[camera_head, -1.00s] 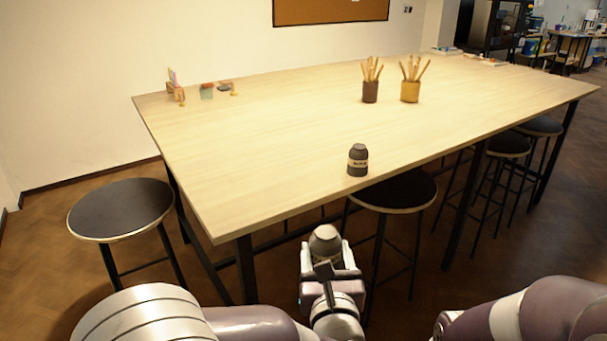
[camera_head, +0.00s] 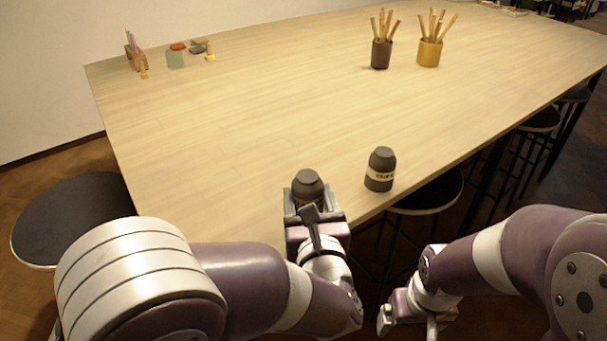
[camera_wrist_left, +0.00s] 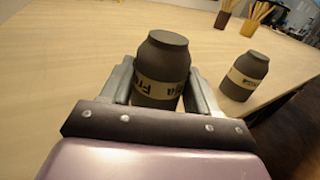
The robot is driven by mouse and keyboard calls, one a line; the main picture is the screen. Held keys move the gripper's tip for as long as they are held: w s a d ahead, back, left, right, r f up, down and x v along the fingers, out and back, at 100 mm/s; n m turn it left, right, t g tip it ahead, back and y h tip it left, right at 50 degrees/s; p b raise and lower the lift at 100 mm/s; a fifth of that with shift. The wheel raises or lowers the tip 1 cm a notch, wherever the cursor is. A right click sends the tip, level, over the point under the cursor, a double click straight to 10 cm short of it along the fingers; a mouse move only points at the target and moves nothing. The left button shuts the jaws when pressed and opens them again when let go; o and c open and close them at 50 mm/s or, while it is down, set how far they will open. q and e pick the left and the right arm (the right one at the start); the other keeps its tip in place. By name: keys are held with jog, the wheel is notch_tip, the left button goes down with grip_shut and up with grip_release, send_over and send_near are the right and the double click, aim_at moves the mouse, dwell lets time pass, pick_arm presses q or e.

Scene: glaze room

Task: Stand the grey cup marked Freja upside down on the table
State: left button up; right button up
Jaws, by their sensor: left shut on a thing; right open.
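The grey cup (camera_head: 308,187) with a pale label band is between the fingers of my left gripper (camera_head: 313,212), which is shut on it. In the left wrist view this cup (camera_wrist_left: 163,60) has its narrower, closed flat end up; part of the name, like "Fr", shows on the band. It is at the near edge of the table (camera_head: 230,130); I cannot tell whether it touches the top. A second, similar grey cup (camera_head: 380,168) stands on the table to its right, closed end up, its label unreadable. My right gripper (camera_head: 408,320) is open and empty, off the table's near side.
A brown pot (camera_head: 381,55) and a yellow pot (camera_head: 428,54) with wooden tools stand further back. Small items (camera_head: 176,58) lie at the far left. Stools (camera_head: 70,215) stand around the table. The middle of the tabletop is clear.

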pick_arm(q)
jog(key=shift+s+d+f, duration=0.1)
jog(key=shift+s+f, duration=0.25)
jog(key=shift+s, duration=0.3)
jog(key=shift+f, duration=0.2)
jog(key=shift+w+f, duration=0.15)
jog(key=shift+w, duration=0.15)
jog(key=shift+s, duration=0.15)
jog(key=shift+f+b, duration=0.25)
jog(key=shift+b, duration=0.4)
jog(key=o, duration=1.1)
jog(key=shift+c, duration=0.2)
